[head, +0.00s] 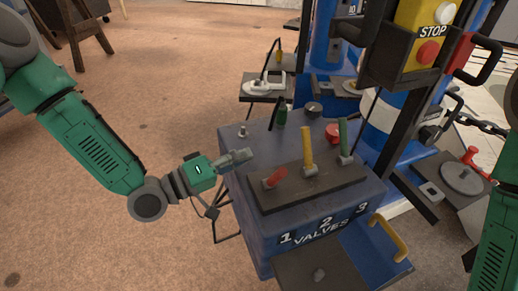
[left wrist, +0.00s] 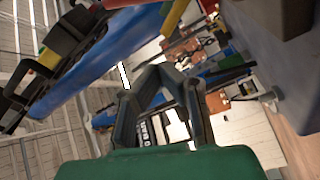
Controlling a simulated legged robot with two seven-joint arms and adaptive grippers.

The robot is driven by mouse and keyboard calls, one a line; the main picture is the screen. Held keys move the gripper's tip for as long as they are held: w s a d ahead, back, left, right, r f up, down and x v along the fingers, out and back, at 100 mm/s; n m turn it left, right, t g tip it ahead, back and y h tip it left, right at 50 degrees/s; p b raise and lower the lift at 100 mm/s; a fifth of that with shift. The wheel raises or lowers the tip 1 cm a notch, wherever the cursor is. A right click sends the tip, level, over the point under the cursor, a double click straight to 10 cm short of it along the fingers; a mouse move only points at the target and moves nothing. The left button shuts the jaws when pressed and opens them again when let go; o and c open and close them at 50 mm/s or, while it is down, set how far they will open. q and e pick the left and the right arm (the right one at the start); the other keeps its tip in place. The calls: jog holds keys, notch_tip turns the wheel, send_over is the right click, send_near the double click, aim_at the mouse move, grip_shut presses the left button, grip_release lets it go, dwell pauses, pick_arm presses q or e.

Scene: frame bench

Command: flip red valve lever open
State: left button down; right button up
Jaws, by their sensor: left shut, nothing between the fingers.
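The red valve lever (head: 275,178) is the left one of three levers on a dark plate (head: 308,187) atop the blue valve box. It leans low, while the yellow lever (head: 306,150) and green lever (head: 343,137) stand upright. My left gripper (head: 248,155) is shut and empty, just left of and behind the red lever, apart from it in the picture. Its fingers (left wrist: 152,90) fill the middle of the left wrist view, with a yellow bar (left wrist: 175,16) at the top. My right arm shows at the right edge; its gripper is out of view.
The blue box (head: 330,222) reads "1 2 3 VALVES". A red knob (head: 332,132) and a dark knob (head: 313,108) sit behind the levers. A yellow STOP box (head: 425,32) hangs behind right. A yellow handle (head: 388,237) is in front.

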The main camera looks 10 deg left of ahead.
pick_arm(q)
jog(key=shift+v, duration=2.6)
jog(key=s+d+f+m+g+y+p, duration=0.15)
jog(key=s+f+g+y+p, duration=0.25)
jog(key=s+f+g+y, duration=0.45)
jog(key=s+a+f+m+g+y+p, duration=0.1)
jog(key=s+a+f+y, duration=0.1)
jog(key=s+a, duration=0.3)
jog(key=s+a+f+m+g+y, duration=0.2)
jog(key=s+a+f, duration=0.3)
jog(key=s, duration=0.4)
jog(key=shift+a+f+y+p, duration=0.15)
jog(key=shift+a+y+p, duration=0.2)
jog(key=shift+y, duration=0.5)
pick_arm(e)
jog(key=r, duration=0.1)
jog(key=d+r, duration=0.1)
jog(key=r, duration=0.3)
jog(key=shift+s+d+r, duration=0.1)
jog(key=shift+d+r, duration=0.15)
jog(key=shift+d, duration=0.05)
pick_arm(q)
jog(key=shift+a+f+g, duration=0.1)
jog(key=shift+a+g, duration=0.05)
jog(key=shift+g, duration=0.1)
pick_arm(e)
jog(key=shift+a, duration=0.2)
